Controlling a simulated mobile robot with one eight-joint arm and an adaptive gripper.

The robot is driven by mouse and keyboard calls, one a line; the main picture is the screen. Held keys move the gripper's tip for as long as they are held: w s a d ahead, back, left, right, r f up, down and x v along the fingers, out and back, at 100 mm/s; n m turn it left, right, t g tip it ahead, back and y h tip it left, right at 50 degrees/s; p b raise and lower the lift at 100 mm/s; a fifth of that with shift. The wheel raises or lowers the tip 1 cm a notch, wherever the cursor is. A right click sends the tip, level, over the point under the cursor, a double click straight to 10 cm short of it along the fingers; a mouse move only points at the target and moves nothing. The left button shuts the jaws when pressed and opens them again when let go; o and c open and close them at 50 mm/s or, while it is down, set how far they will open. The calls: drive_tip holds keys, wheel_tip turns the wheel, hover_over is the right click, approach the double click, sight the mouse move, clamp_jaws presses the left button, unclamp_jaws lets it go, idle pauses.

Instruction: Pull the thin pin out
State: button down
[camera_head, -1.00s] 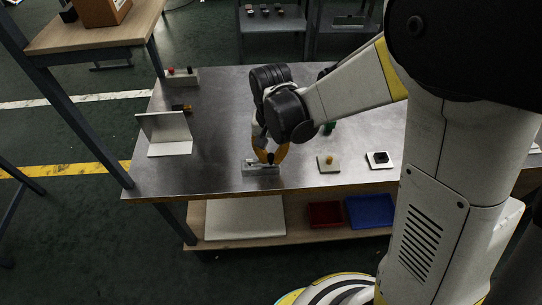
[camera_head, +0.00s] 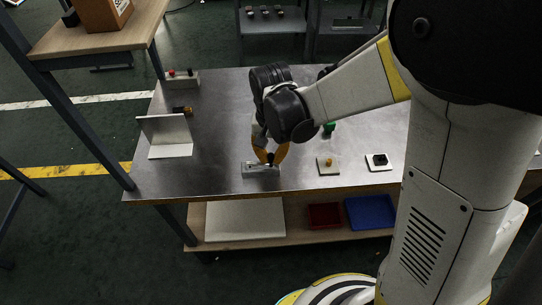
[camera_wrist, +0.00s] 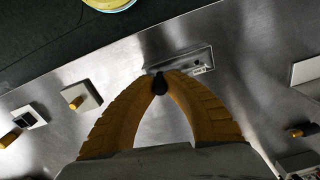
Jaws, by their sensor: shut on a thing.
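A small grey metal block (camera_head: 262,172) sits near the front edge of the steel table; it also shows in the wrist view (camera_wrist: 192,64). My gripper (camera_head: 271,160) has yellow ribbed fingers and points down at the block. In the wrist view my gripper (camera_wrist: 160,80) is shut with its fingertips on a small dark round-headed piece (camera_wrist: 160,86), seemingly the pin's head. It lies at the block's left end in that view. The pin's shaft is hidden, so I cannot tell whether it is still in the block.
A white plate with a yellow peg (camera_head: 329,164) and a white plate with a black square (camera_head: 379,161) sit right of the block. An angled white panel (camera_head: 166,136) stands at left. Red (camera_head: 324,215) and blue (camera_head: 370,211) trays lie on the lower shelf.

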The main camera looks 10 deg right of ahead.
sight(271, 155)
drive_tip(key=shift+r+p, duration=0.8)
drive_tip(key=shift+r, duration=0.35)
drive_tip(key=shift+r+p, duration=1.5)
drive_tip(key=shift+r, duration=0.55)
